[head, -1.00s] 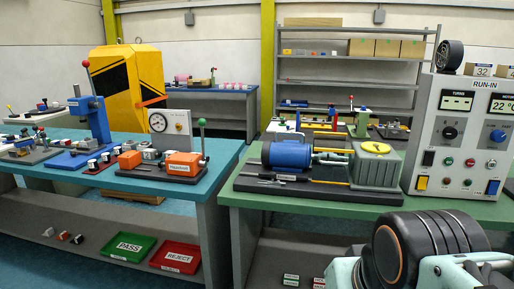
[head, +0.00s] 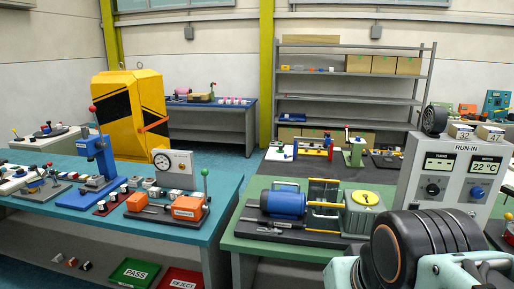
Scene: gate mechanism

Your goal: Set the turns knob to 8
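The RUN-IN panel (head: 462,165) is a pale grey box at the right end of the green bench. Its turns knob (head: 433,190) is small and black, below the left display (head: 439,165), labelled like TURNS. That display seems to show only dashes. The knob's pointer is too small to read. A blue knob (head: 477,192) sits to its right, under the motor display (head: 485,171), which reads 22 °C. My arm's dark, ribbed joint stands at the lower right and hides the panel's lower part. My gripper's fingers are not in view.
Left of the panel on the green bench are a blue motor (head: 283,203) and a grey gearbox (head: 366,212) with a yellow disc. A black roller (head: 434,120) and blocks marked 32 (head: 461,131) and 47 (head: 490,133) sit on top of the panel. A blue bench (head: 226,187) stands left, across a gap.

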